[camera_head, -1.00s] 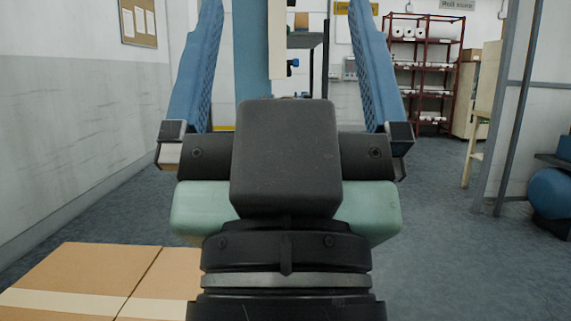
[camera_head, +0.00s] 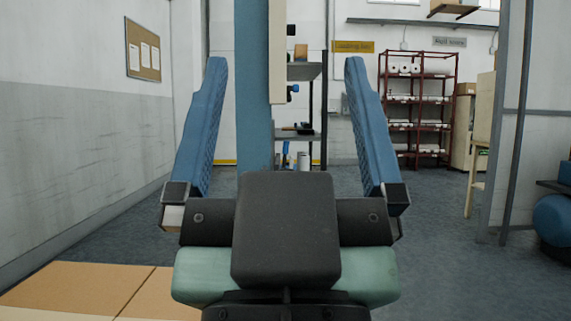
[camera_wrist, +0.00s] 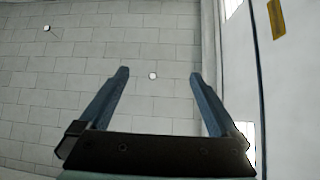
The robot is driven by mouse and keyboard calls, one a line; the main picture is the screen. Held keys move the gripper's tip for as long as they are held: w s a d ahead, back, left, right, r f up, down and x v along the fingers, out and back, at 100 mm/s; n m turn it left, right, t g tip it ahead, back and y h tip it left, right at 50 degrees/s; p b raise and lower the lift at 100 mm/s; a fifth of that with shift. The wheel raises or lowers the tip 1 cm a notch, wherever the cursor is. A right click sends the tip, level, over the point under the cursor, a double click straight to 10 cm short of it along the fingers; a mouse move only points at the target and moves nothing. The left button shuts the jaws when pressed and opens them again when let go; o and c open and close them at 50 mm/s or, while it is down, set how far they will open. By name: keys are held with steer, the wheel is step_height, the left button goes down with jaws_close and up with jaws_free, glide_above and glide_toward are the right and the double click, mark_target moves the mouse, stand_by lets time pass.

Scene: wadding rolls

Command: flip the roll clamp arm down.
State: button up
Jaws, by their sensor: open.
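My gripper (camera_head: 286,64) is open and empty, its two blue ribbed fingers pointing up and away in the head view. I cannot make out a roll clamp arm for sure. A blue upright column (camera_head: 254,90) with a cream panel (camera_head: 277,50) stands beyond the gap between the fingers in the head view. A small dark blue knob (camera_head: 292,89) shows at the panel's right edge. The column's lower part is hidden behind my gripper.
Cardboard boxes (camera_head: 85,288) lie low at the left. A red rack (camera_head: 418,110) with white rolls stands at the back right. A grey shelf (camera_head: 304,71) is behind the column. A blue rounded object (camera_head: 553,222) is at the right edge. Open floor (camera_head: 430,235) lies at the right.

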steer(key=shift+r+p, duration=0.45)
steer(key=c, duration=0.5)
step_height(320, 180, up, 8)
steer(key=p, duration=0.8)
steer(key=shift+r, duration=0.15)
steer(key=c, duration=0.9)
step_height(320, 180, up, 39)
steer(key=p, duration=3.9)
steer(key=shift+r+p, duration=0.2)
steer(key=shift+p, duration=0.15)
jaws_close()
steer(key=shift+f, duration=0.15)
